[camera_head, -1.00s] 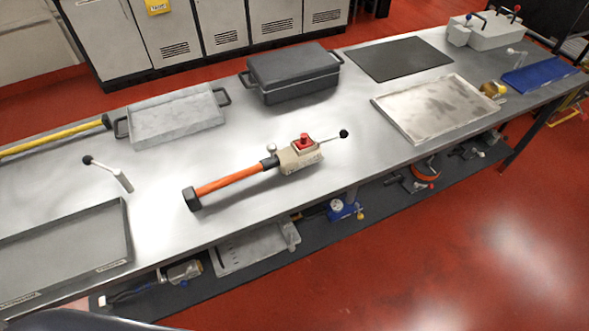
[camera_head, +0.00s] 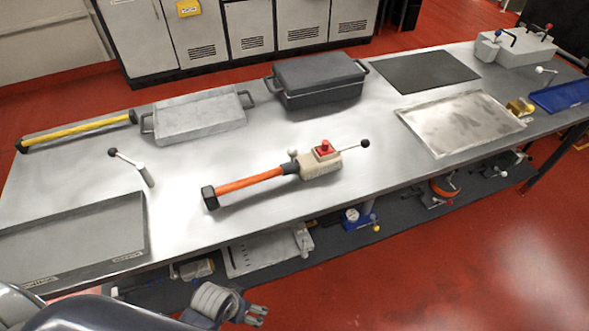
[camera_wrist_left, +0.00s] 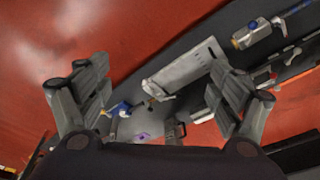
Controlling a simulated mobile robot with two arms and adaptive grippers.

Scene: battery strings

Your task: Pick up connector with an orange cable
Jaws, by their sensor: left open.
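The connector (camera_head: 318,162) lies on the metal workbench near its front middle. It has a beige body, a red knob on top and a lever with a black ball at its right end. Its orange cable (camera_head: 250,182) runs left to a dark end piece. My left gripper (camera_head: 258,316) is at the bottom of the head view, low in front of the bench and well apart from the connector. In the left wrist view my left gripper (camera_wrist_left: 160,100) has its two fingers wide apart with nothing between them. My right gripper is not in view.
A grey tray (camera_head: 146,235), a light tray (camera_head: 243,100), a dark lidded case (camera_head: 318,78), a black mat (camera_head: 425,70) and a metal tray (camera_head: 520,122) are on the workbench (camera_head: 210,160). A lower shelf (camera_head: 400,208) holds several tools. Bench space around the connector is clear.

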